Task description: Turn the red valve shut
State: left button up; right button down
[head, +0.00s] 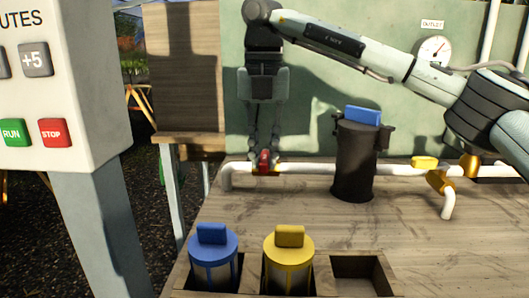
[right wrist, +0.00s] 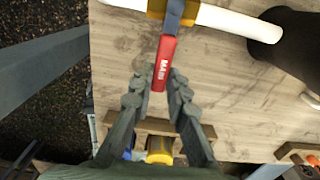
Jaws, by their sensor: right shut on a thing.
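The red valve handle (head: 264,158) is on the white pipe (head: 315,168) at the back left of the workbench. In the right wrist view the handle (right wrist: 164,62) bears the word MAIN and lies across the pipe (right wrist: 232,20), its free end between my fingers. A brass-coloured valve body (right wrist: 157,8) sits under its far end. My right gripper (head: 263,152) reaches down from above and is shut on the handle; its fingers (right wrist: 154,90) also show in the right wrist view. My left gripper is out of view.
A dark canister (head: 354,160) with a blue top stands right of the valve. A yellow-handled valve (head: 425,162) is farther right, below the outlet gauge (head: 435,50). Blue (head: 213,245) and yellow (head: 289,248) lidded canisters sit in front slots. A button panel (head: 60,85) stands left.

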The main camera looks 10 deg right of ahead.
aim_at(264, 159)
jog(key=c, duration=1.5)
grip_release()
jog(key=shift+r, duration=0.1)
notch_tip(264, 159, up, 12)
jog(key=shift+f, duration=0.1)
